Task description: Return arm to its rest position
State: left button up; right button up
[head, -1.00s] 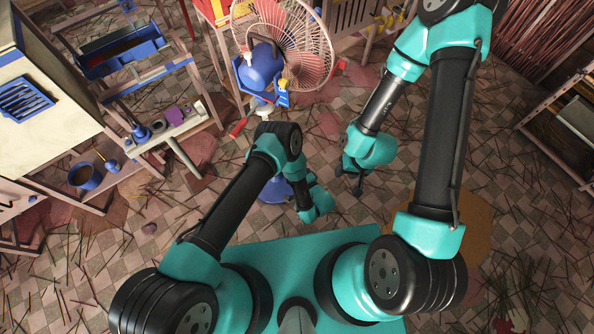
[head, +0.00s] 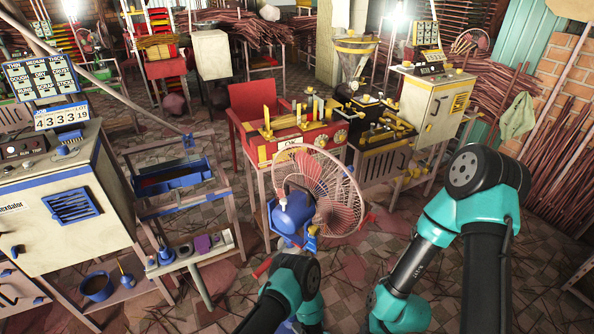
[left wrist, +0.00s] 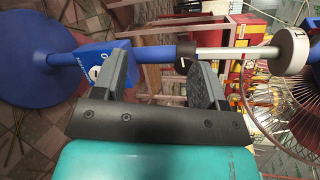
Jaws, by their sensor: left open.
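My left arm comes up from the bottom middle of the head view, bent at a black and teal joint. My left gripper (left wrist: 160,72) shows in the left wrist view with two black fingers apart and nothing between them. The blue and silver pole of a standing fan (head: 325,195) passes behind the fingertips in that view, and I cannot tell how far away it is. My right arm (head: 440,235) is on the right in the head view, bent at a high black elbow. Its wrist reaches down to the bottom edge, and its gripper fingers are cut off.
The fan stands just beyond my left arm. A red and yellow extruder bench (head: 300,150) and a grey cabinet (head: 435,105) stand behind it. A white control cabinet (head: 60,205) and a rack with a blue tray (head: 175,180) are at the left. Sticks litter the tiled floor.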

pick_arm(q)
jog(key=s+a+r+n+g, duration=0.1)
jog(key=s+a+n+g, duration=0.25)
jog(key=a+g, duration=0.85)
jog(key=s+a+r+n+g+h, duration=0.3)
jog(key=s+a+r+g+h, duration=0.25)
jog(key=s, duration=0.25)
jog(key=s+a+r+n+t+h, duration=0.1)
jog(key=a+r+n+t+h, duration=0.5)
jog(key=r, duration=0.6)
jog(key=n+h, duration=0.2)
jog(key=n, duration=0.1)
jog(key=shift+a+r+t+h, duration=0.15)
jog(key=shift+r+t+h, duration=0.05)
jog(key=shift+t+h, duration=0.15)
